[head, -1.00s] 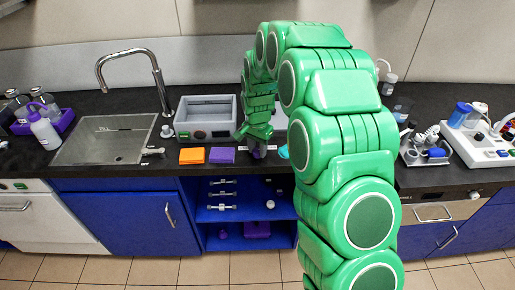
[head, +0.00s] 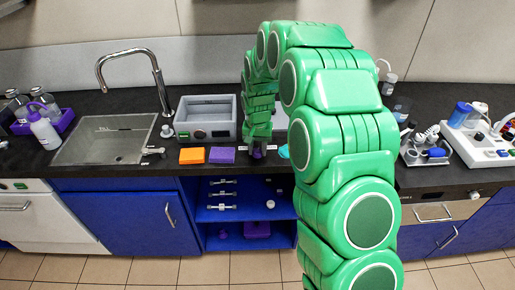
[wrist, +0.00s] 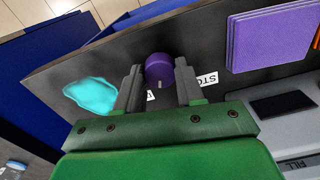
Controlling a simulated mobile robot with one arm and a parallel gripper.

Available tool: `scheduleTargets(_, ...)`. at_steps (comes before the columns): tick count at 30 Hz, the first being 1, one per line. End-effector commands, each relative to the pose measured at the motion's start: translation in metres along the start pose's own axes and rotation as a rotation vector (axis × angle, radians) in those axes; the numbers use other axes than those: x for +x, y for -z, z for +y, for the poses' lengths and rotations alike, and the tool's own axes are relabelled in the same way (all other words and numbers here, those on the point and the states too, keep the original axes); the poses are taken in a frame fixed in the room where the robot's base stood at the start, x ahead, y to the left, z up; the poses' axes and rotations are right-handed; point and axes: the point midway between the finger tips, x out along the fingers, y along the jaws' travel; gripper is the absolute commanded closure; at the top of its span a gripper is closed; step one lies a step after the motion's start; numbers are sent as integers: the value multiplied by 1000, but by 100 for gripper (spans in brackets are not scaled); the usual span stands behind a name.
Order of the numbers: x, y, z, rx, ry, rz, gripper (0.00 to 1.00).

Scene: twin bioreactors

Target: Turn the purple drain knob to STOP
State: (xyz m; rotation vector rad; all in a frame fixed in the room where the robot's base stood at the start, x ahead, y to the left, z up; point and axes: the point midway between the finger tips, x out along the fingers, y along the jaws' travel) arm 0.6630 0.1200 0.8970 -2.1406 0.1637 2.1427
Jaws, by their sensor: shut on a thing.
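The purple drain knob (wrist: 159,67) sits on the dark counter front between my fingers in the wrist view. My gripper (wrist: 159,84) is shut on it, one finger on each side. A small pale mark shows on the knob's lower edge, pointing between the STOP label (wrist: 207,79) on the right and a second label (wrist: 150,96) on the left. My left finger partly hides the second label. In the head view my gripper (head: 257,152) is at the counter's front edge, and the knob is mostly hidden there.
A purple sponge-like block (head: 222,155) and an orange one (head: 192,156) lie left of my gripper. Behind them stands a grey bath (head: 207,130). A teal patch (wrist: 92,95) lies on the other side of the knob. Open blue shelves (head: 232,213) are below.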

Motion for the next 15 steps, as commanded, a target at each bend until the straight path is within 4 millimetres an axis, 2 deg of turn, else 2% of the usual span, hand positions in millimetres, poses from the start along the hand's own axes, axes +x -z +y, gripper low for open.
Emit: scheduleTargets(15, -1, 1, -1, -490, 0, 2, 93)
